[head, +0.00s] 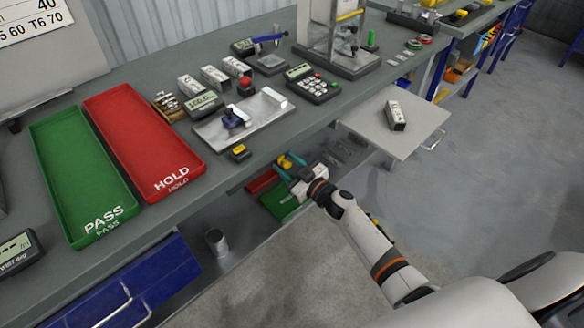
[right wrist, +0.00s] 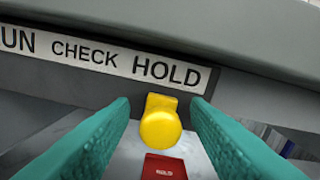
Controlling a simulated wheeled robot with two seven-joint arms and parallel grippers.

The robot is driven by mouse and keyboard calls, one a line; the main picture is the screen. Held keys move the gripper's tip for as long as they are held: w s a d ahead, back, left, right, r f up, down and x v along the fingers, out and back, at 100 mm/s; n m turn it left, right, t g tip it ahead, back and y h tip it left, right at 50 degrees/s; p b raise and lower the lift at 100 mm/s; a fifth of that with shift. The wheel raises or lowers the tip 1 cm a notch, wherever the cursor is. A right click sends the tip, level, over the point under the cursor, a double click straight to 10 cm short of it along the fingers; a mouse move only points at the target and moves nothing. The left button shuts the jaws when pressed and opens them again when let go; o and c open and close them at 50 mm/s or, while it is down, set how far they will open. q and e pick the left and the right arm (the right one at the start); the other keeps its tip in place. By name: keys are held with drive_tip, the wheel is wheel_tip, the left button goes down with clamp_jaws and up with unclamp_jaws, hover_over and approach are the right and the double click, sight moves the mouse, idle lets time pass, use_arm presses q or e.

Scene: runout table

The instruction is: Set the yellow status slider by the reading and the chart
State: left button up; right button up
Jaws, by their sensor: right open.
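The yellow status slider (right wrist: 160,126) sits on the rail at the table's front edge, under the word HOLD on the label strip (right wrist: 110,60); CHECK and part of another word lie to its left. My right gripper (right wrist: 161,106) is open, its teal fingers on either side of the slider knob; I cannot tell whether they touch it. In the head view the right gripper (head: 289,168) is at the front edge by the yellow slider (head: 283,161). The display (head: 203,101) shows digits too small to read surely. My left gripper is out of view.
The green PASS tray (head: 101,226) and red HOLD tray (head: 166,184) lie at left. A metal plate (head: 270,113) bears a blue-handled item. A silver block (head: 396,116) rests on a pull-out shelf (head: 418,133) to the right. Small red and green bins are below the gripper.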

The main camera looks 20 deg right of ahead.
drive_tip(key=v, duration=1.2)
drive_tip(key=s+d+f+m+g+h, duration=0.15)
drive_tip(key=s+f, duration=0.25)
drive_tip(key=f, duration=0.5)
drive_tip(key=s+f+m+g+h, duration=0.1)
drive_tip(key=s+f+g+h, duration=0.2)
drive_tip(key=f, duration=0.5)
drive_tip(key=s+f+m+g+h, duration=0.1)
drive_tip(key=s+f+m+g, duration=0.1)
drive_tip(key=s+f, duration=0.5)
drive_tip(key=s+a+f+g, duration=0.1)
drive_tip(key=s+f+g, duration=0.2)
drive_tip(key=s+f, duration=0.3)
drive_tip(key=s+a+f+g, duration=0.2)
drive_tip(key=s+f, duration=0.4)
drive_tip(key=s, duration=0.7)
drive_tip(key=s+a+f+g, duration=0.2)
drive_tip(key=s+f+g, duration=0.2)
drive_tip(key=s+f, duration=0.3)
drive_tip(key=shift+s+a+h, duration=0.25)
drive_tip(key=shift+s+h, duration=0.1)
drive_tip(key=shift+s, duration=0.85)
